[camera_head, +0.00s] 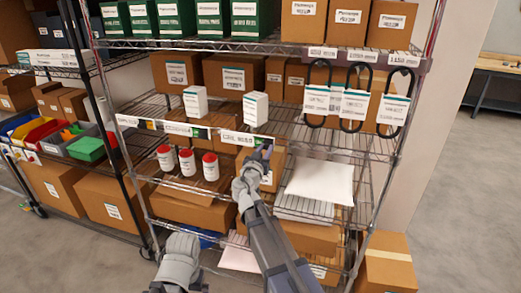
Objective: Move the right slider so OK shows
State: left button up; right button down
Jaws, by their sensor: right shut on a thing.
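My right gripper (263,153) reaches up to the front edge of the middle shelf, at the right end of a white label (237,138). It is shut on a small part there, apparently the right slider, which the fingers mostly hide. No OK mark is readable. Another small slider-like piece with green and dark parts (201,133) sits further left on the same shelf edge, apart from the gripper.
Two white boxes (255,109) stand on the shelf above the gripper. Several white bottles with red caps (186,162) stand below left. A white packet (320,181) lies below right. Black loops with labels (354,104) hang at right. Open floor (445,190) lies right of the rack.

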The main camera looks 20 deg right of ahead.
jog(key=c, duration=0.7)
grip_release()
jog(key=shift+s+d, duration=0.15)
jog(key=shift+d, duration=0.05)
jog(key=shift+o, duration=0.2)
jog(key=v, duration=0.7)
jog(key=shift+s+a, duration=0.25)
jog(key=shift+s, duration=0.05)
